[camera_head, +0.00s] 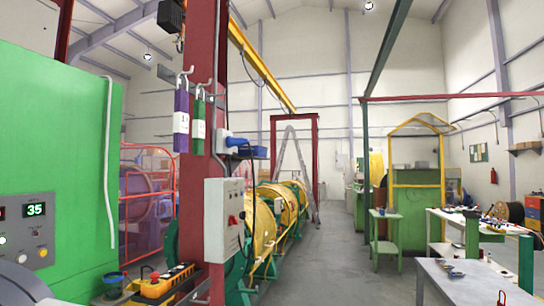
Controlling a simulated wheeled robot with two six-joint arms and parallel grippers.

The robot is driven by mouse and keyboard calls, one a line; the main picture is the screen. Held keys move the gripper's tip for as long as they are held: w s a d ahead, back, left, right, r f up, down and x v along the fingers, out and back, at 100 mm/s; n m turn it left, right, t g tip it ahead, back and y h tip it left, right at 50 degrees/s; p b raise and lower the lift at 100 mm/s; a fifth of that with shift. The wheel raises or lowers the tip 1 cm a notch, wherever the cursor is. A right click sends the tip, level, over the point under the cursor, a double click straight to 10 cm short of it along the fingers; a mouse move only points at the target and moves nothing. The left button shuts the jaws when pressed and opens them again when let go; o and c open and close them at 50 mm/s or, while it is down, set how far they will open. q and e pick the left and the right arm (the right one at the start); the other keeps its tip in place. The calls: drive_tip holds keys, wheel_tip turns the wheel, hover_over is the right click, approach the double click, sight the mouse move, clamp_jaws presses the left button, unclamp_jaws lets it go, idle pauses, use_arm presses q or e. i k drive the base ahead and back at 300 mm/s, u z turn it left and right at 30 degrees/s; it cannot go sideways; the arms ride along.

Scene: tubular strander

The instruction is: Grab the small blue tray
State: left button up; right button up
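A small blue tray-like holder (254,152) is fixed to the right side of the red column, above the grey control box. A blue and white object (230,142) sits on or beside it; its shape is too small to tell. A small blue cup-like container (112,280) stands at the lower left, by the yellow box. Neither of my grippers is in view.
The red column (204,100) and grey control box (223,218) stand in front of the yellow strander (262,225). A green cabinet (60,150) fills the left. A grey table (470,280) stands at the lower right. The middle floor (340,260) is clear.

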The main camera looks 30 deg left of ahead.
sight(243, 151)
drive_tip(key=z, duration=0.25)
drive_tip(key=i, duration=1.55)
drive_tip(key=u, duration=0.4)
drive_tip(key=i, duration=0.85)
drive_tip(key=u, duration=0.75)
